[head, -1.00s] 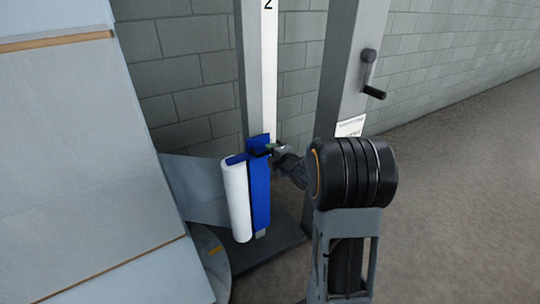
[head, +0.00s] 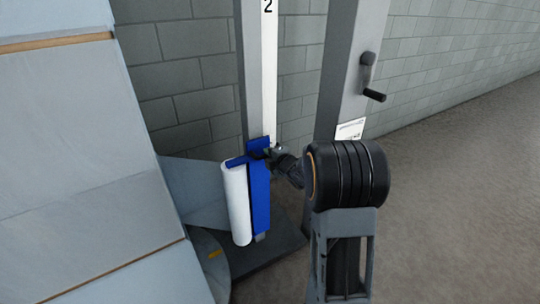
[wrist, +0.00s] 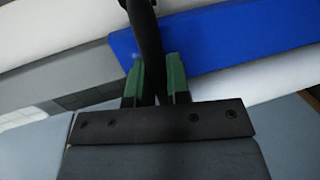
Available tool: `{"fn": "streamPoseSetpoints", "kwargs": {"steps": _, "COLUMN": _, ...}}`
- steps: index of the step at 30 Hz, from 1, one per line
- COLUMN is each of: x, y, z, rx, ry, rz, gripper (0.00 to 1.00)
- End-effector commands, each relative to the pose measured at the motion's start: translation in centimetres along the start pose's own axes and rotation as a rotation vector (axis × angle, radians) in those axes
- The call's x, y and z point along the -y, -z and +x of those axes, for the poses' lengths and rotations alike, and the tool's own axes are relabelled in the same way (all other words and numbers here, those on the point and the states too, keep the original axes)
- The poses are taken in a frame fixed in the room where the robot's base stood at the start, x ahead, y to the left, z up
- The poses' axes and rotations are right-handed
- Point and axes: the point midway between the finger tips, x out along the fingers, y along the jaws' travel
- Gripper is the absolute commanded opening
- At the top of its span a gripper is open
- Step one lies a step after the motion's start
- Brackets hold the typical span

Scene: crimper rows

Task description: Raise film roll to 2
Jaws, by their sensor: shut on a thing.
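The white film roll (head: 237,205) stands upright on a blue carriage (head: 261,196) low on the grey mast. The mark 2 (head: 268,6) is on the white strip high on the mast, well above the roll. My gripper (head: 274,150) is at the top of the blue carriage. In the wrist view, the green-padded fingers of my gripper (wrist: 157,83) are shut on a black handle (wrist: 147,38), with the blue carriage (wrist: 220,35) just behind it. A sheet of film runs from the roll to the wrapped load at left.
A large wrapped load (head: 80,160) fills the left on a round turntable (head: 208,262). A second grey post with a black crank (head: 372,80) and a paper label (head: 350,129) stands at right. Bare floor (head: 450,200) lies to the right.

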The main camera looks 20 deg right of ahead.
Motion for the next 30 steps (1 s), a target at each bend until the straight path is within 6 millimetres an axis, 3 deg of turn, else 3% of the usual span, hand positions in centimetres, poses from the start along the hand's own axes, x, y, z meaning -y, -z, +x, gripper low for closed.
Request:
{"fn": "streamPoseSetpoints", "kwargs": {"steps": 11, "x": -0.1, "y": 0.0, "z": 0.0, "rx": 0.000, "ry": 0.000, "rz": 0.000, "gripper": 0.00}}
{"fn": "streamPoseSetpoints", "kwargs": {"steps": 16, "x": -2.1, "y": 0.0, "z": -0.4, "rx": 0.001, "ry": -0.002, "rz": 0.000, "gripper": 0.00}}
{"fn": "streamPoseSetpoints", "kwargs": {"steps": 20, "x": -5.4, "y": 0.0, "z": -1.1, "rx": 0.000, "ry": -0.006, "rz": -0.002, "gripper": 0.00}}
{"fn": "streamPoseSetpoints", "kwargs": {"steps": 30, "x": -17.5, "y": -0.1, "z": -3.7, "rx": 0.001, "ry": -0.006, "rz": -0.003, "gripper": 0.00}}
